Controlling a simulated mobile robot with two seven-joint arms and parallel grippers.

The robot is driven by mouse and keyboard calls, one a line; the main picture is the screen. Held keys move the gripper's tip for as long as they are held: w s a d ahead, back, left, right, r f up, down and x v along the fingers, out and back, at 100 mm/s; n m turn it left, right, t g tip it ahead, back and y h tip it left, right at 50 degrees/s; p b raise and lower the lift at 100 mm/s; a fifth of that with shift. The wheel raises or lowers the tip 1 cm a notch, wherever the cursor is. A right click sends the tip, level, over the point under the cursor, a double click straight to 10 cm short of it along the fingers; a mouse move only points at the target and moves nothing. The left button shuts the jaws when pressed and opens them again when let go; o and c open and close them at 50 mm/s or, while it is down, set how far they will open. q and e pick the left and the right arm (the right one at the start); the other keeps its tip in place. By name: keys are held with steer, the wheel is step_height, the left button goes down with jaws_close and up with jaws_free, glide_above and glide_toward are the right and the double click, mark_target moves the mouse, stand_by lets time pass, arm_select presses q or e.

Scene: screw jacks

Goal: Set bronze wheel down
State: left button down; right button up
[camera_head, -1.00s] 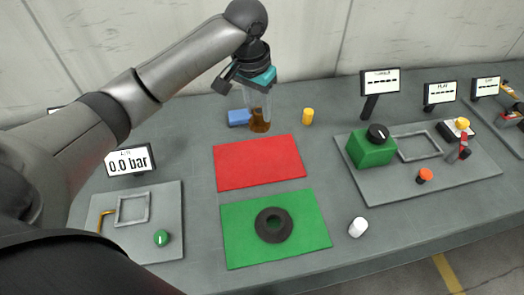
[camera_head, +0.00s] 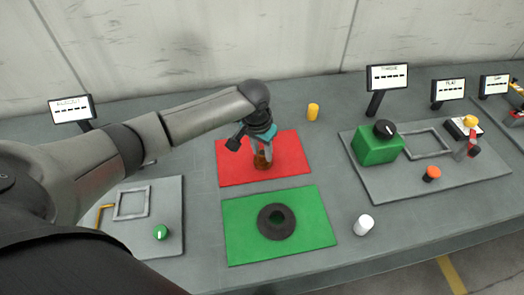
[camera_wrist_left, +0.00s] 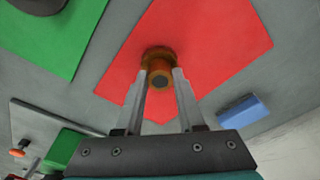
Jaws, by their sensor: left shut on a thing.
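The bronze wheel (camera_head: 262,161) is a small flanged brown-orange piece at my left gripper's fingertips, over the red mat (camera_head: 232,176). In the left wrist view the bronze wheel (camera_wrist_left: 158,64) sits between the two finger ends, with the red mat (camera_wrist_left: 215,40) behind it. My left gripper (camera_head: 264,152) points down and is shut on the wheel; it also shows in the left wrist view (camera_wrist_left: 160,85). I cannot tell whether the wheel touches the mat. My right gripper is not in view.
A green mat (camera_head: 315,235) in front holds a dark ring (camera_head: 277,221). A white cylinder (camera_head: 363,225) and a yellow cylinder (camera_head: 313,112) stand nearby. A blue block (camera_wrist_left: 242,111) lies beyond the red mat. A grey plate with a green box (camera_head: 378,146) is at right.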

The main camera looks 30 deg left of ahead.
mark_target(258, 164)
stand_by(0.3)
arm_select(q)
steer(key=c, duration=0.5)
jaws_free()
steer(key=shift+f, duration=0.1)
steer(key=r, duration=0.4)
steer(key=s+r+p, duration=0.1)
steer(key=r, duration=0.3)
steer(key=r+p, duration=0.1)
steer(key=r, duration=0.3)
steer(key=shift+s+a+r, duration=0.1)
steer(key=shift+s, duration=0.3)
